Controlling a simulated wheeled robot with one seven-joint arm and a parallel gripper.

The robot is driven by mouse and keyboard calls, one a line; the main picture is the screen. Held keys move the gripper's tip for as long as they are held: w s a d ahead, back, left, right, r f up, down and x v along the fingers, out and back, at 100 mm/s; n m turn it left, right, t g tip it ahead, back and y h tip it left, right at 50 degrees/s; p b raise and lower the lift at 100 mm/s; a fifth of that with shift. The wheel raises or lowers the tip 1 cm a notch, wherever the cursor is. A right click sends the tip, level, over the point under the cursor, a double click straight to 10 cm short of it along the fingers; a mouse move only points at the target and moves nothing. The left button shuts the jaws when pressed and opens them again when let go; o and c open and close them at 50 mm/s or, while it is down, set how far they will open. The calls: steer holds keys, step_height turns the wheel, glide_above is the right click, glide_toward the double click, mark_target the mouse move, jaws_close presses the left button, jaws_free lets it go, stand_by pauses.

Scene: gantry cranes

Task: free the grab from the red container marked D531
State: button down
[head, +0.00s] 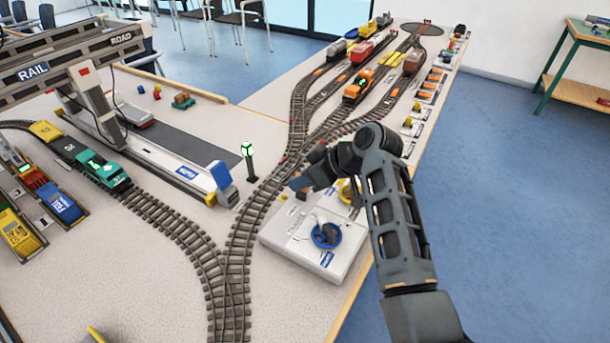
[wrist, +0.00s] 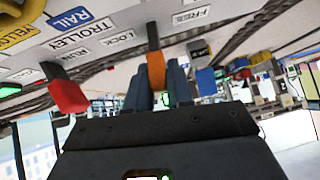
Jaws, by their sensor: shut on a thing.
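My gripper (head: 299,184) is over the back left part of the white control box (head: 285,236). In the wrist view its two fingers (wrist: 158,88) are closed around the orange handle (wrist: 156,72) of a dark lever. The lever rises between the LOCK label (wrist: 118,38) and the FREE label (wrist: 190,16); its exact setting is unclear. A red lever (wrist: 69,96) stands beside it by the RUN label (wrist: 76,57). A red container (head: 33,177) shows at the far left in the head view, partly hidden; its marking is unreadable. I cannot make out the grab.
A blue dial (head: 325,236) is on the box's front part. The crane's RAIL and ROAD beam (head: 80,57) spans the upper left. Tracks (head: 240,240) run left of the box, with a green signal post (head: 249,160) beside them. Blue (head: 62,203) and yellow (head: 19,235) containers stand at left.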

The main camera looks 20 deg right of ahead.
steer(key=shift+s+a+n+t+h, duration=0.6)
steer(key=shift+a+n+t+h, duration=0.15)
steer(key=shift+h, duration=0.35)
steer(key=shift+s+a+f+n+t+h+b, duration=0.2)
steer(key=shift+s+a+n+t+h+b, duration=0.2)
steer(key=shift+a+n+t+h, duration=0.35)
steer(key=shift+d, duration=0.1)
steer(key=c, duration=1.1)
jaws_free()
steer(key=shift+v, duration=3.9)
steer(key=shift+s+f, duration=0.1)
